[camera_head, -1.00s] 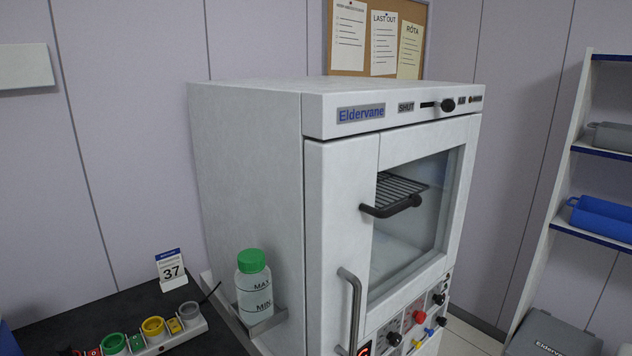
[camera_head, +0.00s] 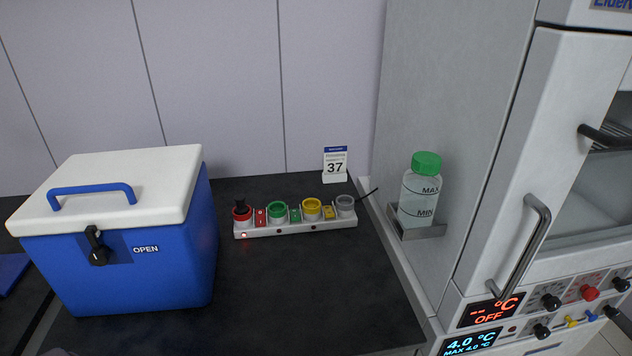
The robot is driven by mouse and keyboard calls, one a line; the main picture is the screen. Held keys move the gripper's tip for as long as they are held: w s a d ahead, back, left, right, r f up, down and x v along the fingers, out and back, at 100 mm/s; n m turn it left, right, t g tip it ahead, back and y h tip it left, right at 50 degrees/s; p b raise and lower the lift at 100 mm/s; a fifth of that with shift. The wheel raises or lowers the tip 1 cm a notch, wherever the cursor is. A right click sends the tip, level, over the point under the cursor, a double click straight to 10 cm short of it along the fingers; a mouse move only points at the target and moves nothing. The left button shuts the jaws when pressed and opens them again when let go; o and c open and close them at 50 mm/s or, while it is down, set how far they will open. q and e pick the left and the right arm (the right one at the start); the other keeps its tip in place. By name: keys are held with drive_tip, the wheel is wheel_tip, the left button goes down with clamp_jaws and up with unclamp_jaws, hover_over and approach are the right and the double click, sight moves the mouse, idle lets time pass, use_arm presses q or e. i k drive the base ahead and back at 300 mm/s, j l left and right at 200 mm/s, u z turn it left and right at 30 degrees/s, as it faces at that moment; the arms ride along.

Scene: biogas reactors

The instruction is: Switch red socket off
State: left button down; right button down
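A white power strip (camera_head: 296,223) lies on the dark worktop. Its red socket (camera_head: 241,213) is at the left end with a black plug standing in it. Right beside that socket is a red rocker switch (camera_head: 260,217). A small red light (camera_head: 244,235) glows on the strip's front below the red socket. Further right are a green socket (camera_head: 276,209), a green switch (camera_head: 295,215), a yellow socket (camera_head: 312,208), a yellow switch (camera_head: 328,212) and a grey socket (camera_head: 345,204). Neither gripper is in view.
A blue cool box (camera_head: 125,260) with a white lid stands left of the strip. A green-capped bottle (camera_head: 420,190) sits in a holder on the white cabinet (camera_head: 450,110) at right. Worktop in front is clear.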

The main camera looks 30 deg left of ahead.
sight(259, 215)
drive_tip(key=i+l+u, duration=0.15)
drive_tip(key=l+u, duration=0.2)
drive_tip(key=i+l+u, duration=0.1)
drive_tip(key=l+u, duration=0.25)
drive_tip(key=i+l+u, duration=0.1)
drive_tip(key=l+u, duration=0.25)
